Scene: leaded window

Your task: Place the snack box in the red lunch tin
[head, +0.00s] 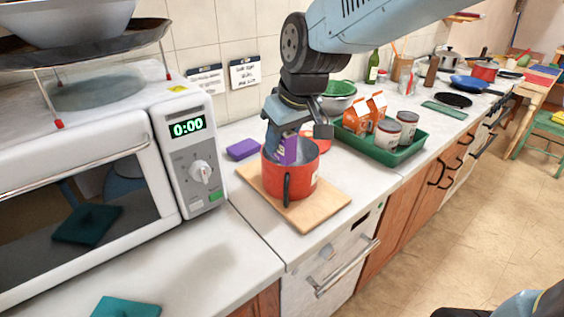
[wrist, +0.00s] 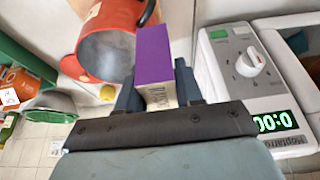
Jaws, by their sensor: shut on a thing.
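The red lunch tin (head: 303,185) stands upright and open on a wooden board, with a dark handle at its front. In the wrist view the red tin (wrist: 98,15) shows its grey inside. My gripper (head: 286,130) is shut on the purple snack box (head: 284,151), which hangs upright over the tin's mouth. The snack box (wrist: 154,55) is between the jaws in the wrist view and covers part of the tin's rim. I cannot tell whether its lower end is below the rim.
The wooden board (head: 317,212) lies on the counter. A white microwave (head: 185,130) stands at the left. A purple block (head: 242,149) lies behind the tin. A green tray (head: 407,152) with cartons and cans is at the right. Bare counter (head: 215,245) shows in front.

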